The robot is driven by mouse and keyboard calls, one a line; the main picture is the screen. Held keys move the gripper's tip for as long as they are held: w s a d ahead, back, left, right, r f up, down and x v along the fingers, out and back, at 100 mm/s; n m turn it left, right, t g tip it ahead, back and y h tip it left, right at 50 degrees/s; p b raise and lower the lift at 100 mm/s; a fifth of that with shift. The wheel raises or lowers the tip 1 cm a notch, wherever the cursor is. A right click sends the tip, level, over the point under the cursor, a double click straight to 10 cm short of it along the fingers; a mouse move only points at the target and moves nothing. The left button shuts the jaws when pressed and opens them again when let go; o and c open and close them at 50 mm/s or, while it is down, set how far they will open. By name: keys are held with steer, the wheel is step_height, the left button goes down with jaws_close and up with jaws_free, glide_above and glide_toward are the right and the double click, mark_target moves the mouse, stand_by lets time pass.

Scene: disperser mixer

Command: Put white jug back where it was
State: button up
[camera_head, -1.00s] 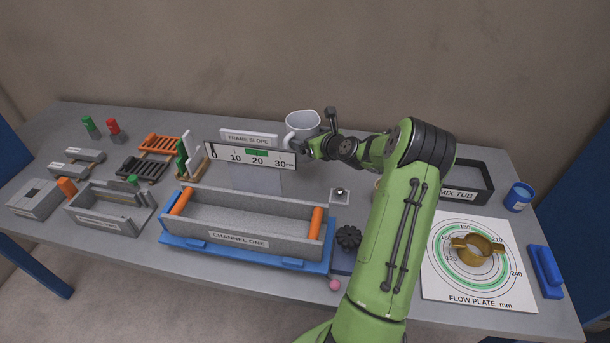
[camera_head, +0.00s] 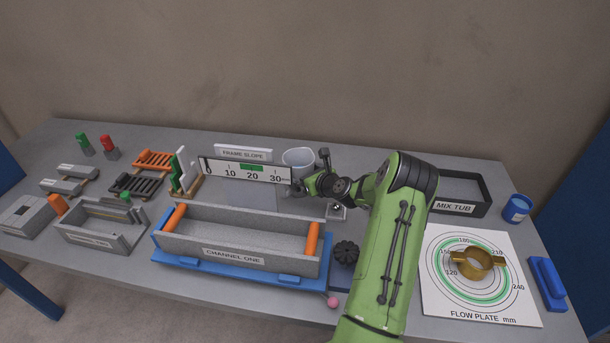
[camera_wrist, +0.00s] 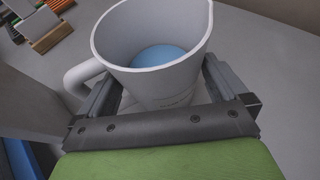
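The white jug (camera_head: 299,158) is upright behind the right end of the frame-slope scale, which hides its lower part. In the wrist view the jug (camera_wrist: 150,50) has blue contents at the bottom and its handle at the left. My gripper (camera_head: 305,187) is at the jug's right front side. In the wrist view my gripper's fingers (camera_wrist: 160,78) flank the jug closely on both sides and appear closed on its body. I cannot tell whether the jug's base touches the table.
The scale board (camera_head: 246,171) stands close in front of the jug. The channel-one trough (camera_head: 240,232) is nearer. The mix tub (camera_head: 458,208), flow plate (camera_head: 478,312) and blue cup (camera_head: 517,208) are at the right. The back of the table (camera_head: 370,155) is clear.

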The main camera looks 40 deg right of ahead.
steer(key=shift+r, duration=0.2)
steer(key=p+v, duration=0.1)
steer(key=v, duration=1.1)
steer(key=shift+s+f, duration=0.1)
steer(key=shift+f, duration=0.1)
